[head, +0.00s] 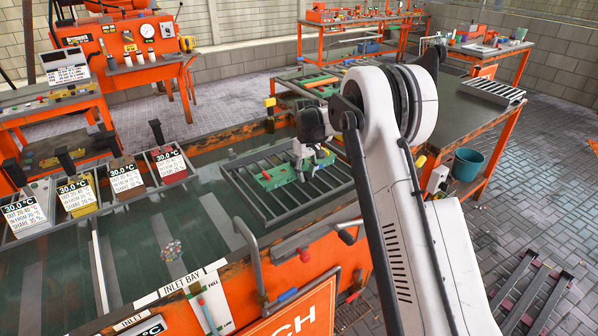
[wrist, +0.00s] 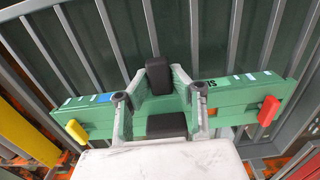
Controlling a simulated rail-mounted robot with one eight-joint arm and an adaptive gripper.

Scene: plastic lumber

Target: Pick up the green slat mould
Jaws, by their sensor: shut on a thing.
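The green slat mould (wrist: 240,95) is a long green block with a red tab at its right end and a yellow tab at its left end in the wrist view. It lies across a grey slatted rack. My gripper (wrist: 163,100) is shut on its middle, with one dark finger pad on each side. In the head view the mould (head: 272,178) shows low over the rack, partly hidden by my gripper (head: 306,168). I cannot tell whether it touches the slats.
The grey rack (head: 247,206) sits on the dark green bench top. Several bins with temperature labels (head: 127,181) stand to the left. An orange control panel (head: 140,35) is at the back left. A teal bucket (head: 467,164) is on the right.

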